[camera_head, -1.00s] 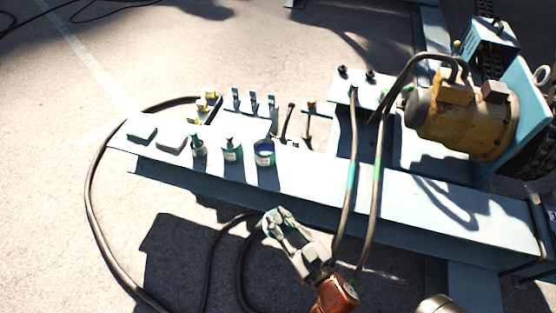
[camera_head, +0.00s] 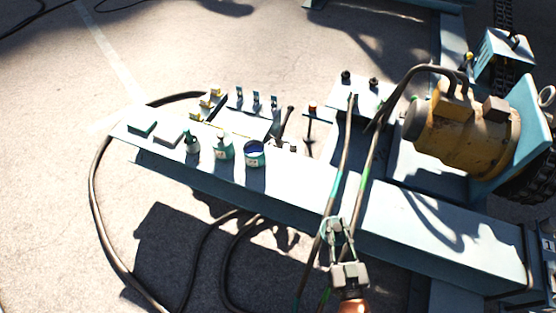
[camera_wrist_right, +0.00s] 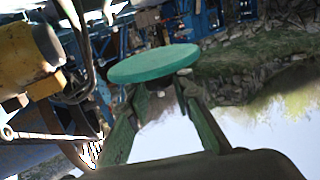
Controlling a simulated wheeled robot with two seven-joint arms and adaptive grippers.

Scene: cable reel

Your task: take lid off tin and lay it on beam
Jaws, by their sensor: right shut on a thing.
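My right gripper (camera_head: 337,228) is shut on a flat round green lid (camera_wrist_right: 153,63), which fills the upper middle of the right wrist view between the two fingertips. In the head view the gripper is over the near edge of the light blue beam (camera_head: 300,182); I cannot tell its height above it. The lid is small and partly hidden by the fingers there. The open tin (camera_head: 254,158), with a dark blue inside, stands upright on the beam, left of the gripper and apart from it. My left gripper is out of view.
Left of the tin stand another tin (camera_head: 223,150) and a small bottle (camera_head: 192,143), with flat blocks at the beam's left end. Cables (camera_head: 338,185) cross the beam beside the gripper. A yellow motor (camera_head: 460,130) stands at right. The beam between tin and cables is bare.

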